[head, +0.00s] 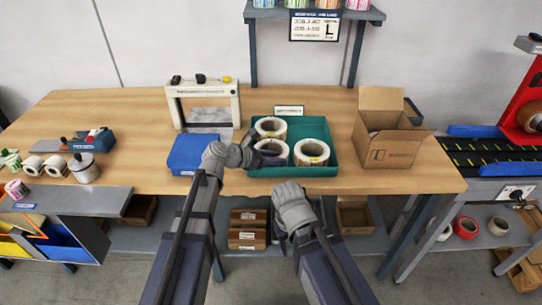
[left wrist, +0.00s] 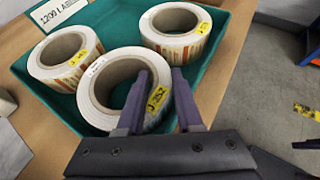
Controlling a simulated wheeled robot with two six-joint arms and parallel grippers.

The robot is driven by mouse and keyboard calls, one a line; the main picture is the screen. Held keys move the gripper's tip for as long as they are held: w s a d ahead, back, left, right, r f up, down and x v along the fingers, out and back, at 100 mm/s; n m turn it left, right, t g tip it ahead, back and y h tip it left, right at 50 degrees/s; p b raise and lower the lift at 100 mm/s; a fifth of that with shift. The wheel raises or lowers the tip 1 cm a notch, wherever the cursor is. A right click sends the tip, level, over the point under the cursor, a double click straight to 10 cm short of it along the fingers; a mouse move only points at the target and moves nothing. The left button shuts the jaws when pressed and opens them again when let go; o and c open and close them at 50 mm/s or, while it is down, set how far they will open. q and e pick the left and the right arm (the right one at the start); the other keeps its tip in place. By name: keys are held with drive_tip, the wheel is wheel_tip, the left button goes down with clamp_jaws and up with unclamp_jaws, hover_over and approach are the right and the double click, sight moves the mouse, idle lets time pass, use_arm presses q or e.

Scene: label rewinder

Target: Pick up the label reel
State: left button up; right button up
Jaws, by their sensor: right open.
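A green tray (head: 325,170) on the table holds three white label reels with wide cores: a back-left reel (head: 270,126), a right reel (head: 312,152) and a front-left reel (head: 280,147). My left gripper (head: 268,158) reaches over the tray's front left and partly hides the front-left reel. In the left wrist view, its two dark fingers (left wrist: 163,88) straddle the wall of the nearest reel (left wrist: 98,93), one in the core and one outside. Whether they press on it is unclear. My right gripper (head: 289,189) is open before the table's front edge, its fingertips unclear.
A blue box (head: 188,153) lies left of the tray, below a white frame-like stand (head: 203,92). An open cardboard box (head: 386,142) stands to the right. A card (head: 289,110) stands at the tray's back. The table (head: 440,180) is clear at its front right.

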use_arm(q)
drive_tip(key=shift+s, duration=0.1)
clamp_jaws()
idle(0.4)
wheel_tip(320, 180, up, 10)
drive_tip(key=p, duration=1)
